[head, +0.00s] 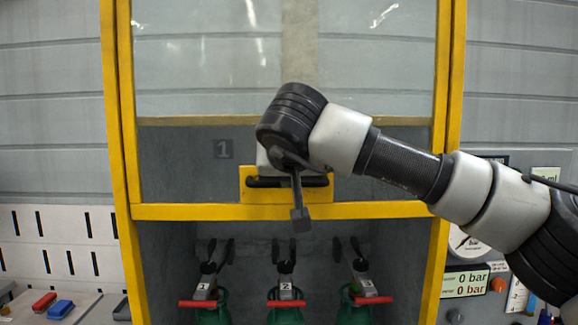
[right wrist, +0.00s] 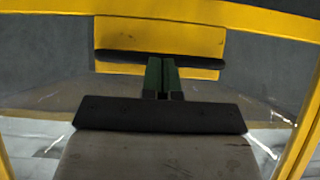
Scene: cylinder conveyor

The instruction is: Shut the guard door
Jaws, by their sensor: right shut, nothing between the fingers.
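The guard door (head: 360,210) is a clear pane in a yellow frame. Its bottom rail hangs partway down, with an open gap below it. A yellow plate with a black bar handle (head: 262,182) sits at the middle of the rail; the handle also shows in the right wrist view (right wrist: 118,57). My right gripper (right wrist: 162,62) is shut and empty, its fingertips overlapping the middle of the handle. Whether they touch it I cannot tell. In the head view my right wrist hides the fingertips. My left gripper is not in view.
In the gap below the door stand several green cylinders (head: 284,315) with red-handled valves, numbered tags on some. A panel with a gauge (head: 468,245) and 0 bar readouts (head: 468,284) is at the right. Red (head: 44,302) and blue (head: 60,309) blocks lie at the left.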

